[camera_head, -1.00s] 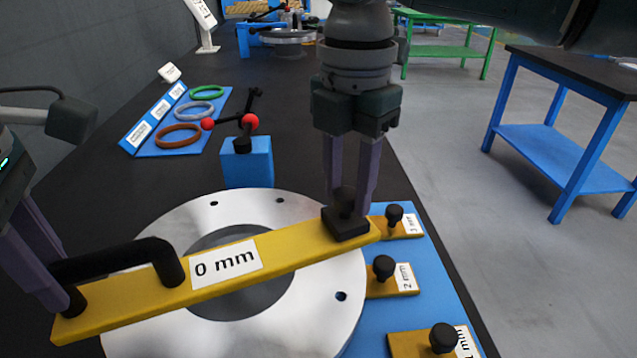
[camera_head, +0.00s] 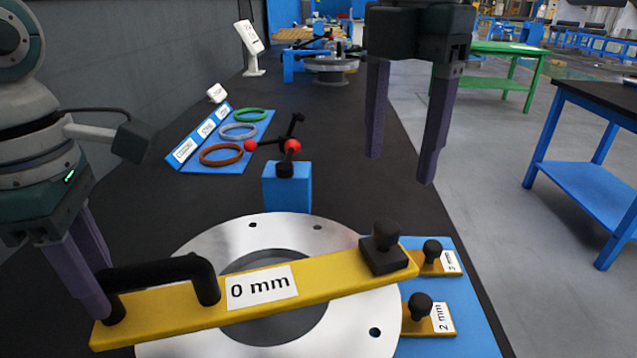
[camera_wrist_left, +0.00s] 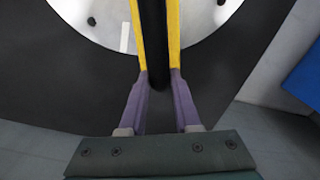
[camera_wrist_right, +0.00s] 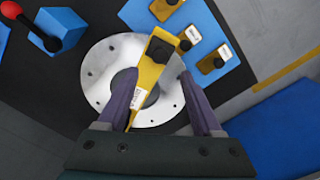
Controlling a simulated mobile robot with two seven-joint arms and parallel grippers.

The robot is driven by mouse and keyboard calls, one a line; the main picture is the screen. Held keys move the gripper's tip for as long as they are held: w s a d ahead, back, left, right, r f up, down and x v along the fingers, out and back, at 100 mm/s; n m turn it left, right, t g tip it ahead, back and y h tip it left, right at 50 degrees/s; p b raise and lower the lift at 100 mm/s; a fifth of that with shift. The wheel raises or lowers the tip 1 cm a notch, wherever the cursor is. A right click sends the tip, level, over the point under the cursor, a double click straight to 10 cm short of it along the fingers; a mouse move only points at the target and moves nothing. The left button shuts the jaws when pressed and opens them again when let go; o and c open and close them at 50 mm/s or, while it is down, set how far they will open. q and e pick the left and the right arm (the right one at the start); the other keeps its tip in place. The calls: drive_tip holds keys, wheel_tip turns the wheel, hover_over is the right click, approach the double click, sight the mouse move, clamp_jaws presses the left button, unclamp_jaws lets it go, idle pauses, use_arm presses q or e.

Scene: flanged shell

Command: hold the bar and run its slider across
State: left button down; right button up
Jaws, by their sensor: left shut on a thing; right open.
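The yellow bar (camera_head: 335,275), labelled "0 mm", lies across the metal flange ring (camera_head: 190,240). Its black handle (camera_head: 150,272) is at the left end. The black slider (camera_head: 384,250) with its knob sits near the right end of the bar. My left gripper (camera_head: 95,310) is shut on the handle, and the left wrist view shows the black handle (camera_wrist_left: 153,50) between its fingers. My right gripper (camera_head: 400,170) is open and empty, above and beyond the slider, apart from it. The right wrist view shows the bar (camera_wrist_right: 150,75) and slider (camera_wrist_right: 160,50) below the open fingers.
Knobbed yellow gauge plates (camera_head: 422,318) lie on a blue base (camera_head: 470,335) right of the ring. A blue block (camera_head: 287,187) with a black and red handle stands behind it. Coloured rings (camera_head: 221,154) lie on a blue tray further back.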

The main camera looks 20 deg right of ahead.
wheel_tip(320, 180, up, 3)
drive_tip(key=shift+f, duration=0.15)
use_arm(q)
drive_tip(key=c, duration=0.5)
unclamp_jaws()
drive_tip(key=shift+c, duration=0.2)
